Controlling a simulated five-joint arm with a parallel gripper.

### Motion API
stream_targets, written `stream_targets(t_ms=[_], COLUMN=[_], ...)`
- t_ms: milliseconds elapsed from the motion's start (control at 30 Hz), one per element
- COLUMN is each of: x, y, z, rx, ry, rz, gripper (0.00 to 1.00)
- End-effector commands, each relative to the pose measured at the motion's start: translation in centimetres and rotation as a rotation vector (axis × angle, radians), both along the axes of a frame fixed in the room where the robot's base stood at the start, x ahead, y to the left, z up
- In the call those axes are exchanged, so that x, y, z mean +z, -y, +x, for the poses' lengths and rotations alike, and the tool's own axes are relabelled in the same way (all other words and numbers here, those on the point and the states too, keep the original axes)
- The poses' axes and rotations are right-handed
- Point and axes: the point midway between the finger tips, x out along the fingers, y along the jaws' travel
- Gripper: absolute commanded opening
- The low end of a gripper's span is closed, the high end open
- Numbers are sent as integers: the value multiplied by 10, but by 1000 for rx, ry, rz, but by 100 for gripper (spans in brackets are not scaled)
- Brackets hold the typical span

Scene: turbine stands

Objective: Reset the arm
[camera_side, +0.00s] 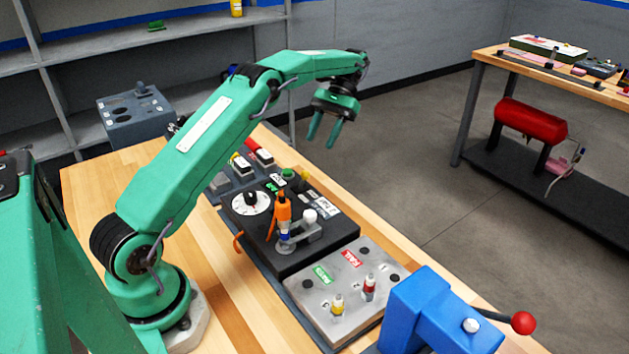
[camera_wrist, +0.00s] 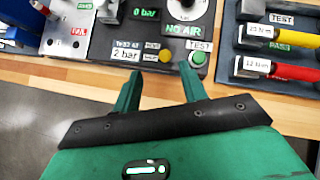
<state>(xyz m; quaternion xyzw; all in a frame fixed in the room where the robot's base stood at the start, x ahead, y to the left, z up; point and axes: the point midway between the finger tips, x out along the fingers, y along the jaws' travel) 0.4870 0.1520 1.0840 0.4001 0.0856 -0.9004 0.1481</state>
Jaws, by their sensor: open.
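My gripper (camera_side: 322,135) is open and empty, raised above the far right edge of the wooden bench. In the wrist view, its two green fingers (camera_wrist: 159,72) stand apart with nothing between them. The tips appear in front of the black test stand (camera_wrist: 150,40), which shows "0 bar" and "NO AIR" displays, a yellow button (camera_wrist: 166,56) and a green button (camera_wrist: 198,57). In the side view, the black stand (camera_side: 325,243) carries a white dial (camera_side: 251,203) and an orange clamp handle (camera_side: 283,212). My gripper appears clear of everything.
A grey plate (camera_side: 350,262) with PASS and FAIL labels holds small parts. A blue vise (camera_side: 430,310) with a red-knobbed lever (camera_side: 523,322) stands at the front. A tool rack (camera_wrist: 240,65) holds yellow and red handles. A grey box (camera_side: 135,117) sits at the back left.

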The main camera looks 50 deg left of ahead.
Motion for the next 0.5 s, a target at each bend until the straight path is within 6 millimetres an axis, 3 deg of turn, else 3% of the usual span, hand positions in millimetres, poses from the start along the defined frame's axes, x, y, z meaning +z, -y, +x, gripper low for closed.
stream_targets(t_ms=[500], x=[74], y=[39], z=[-25], rx=[-72], ry=[245], rz=[62], gripper=[43])
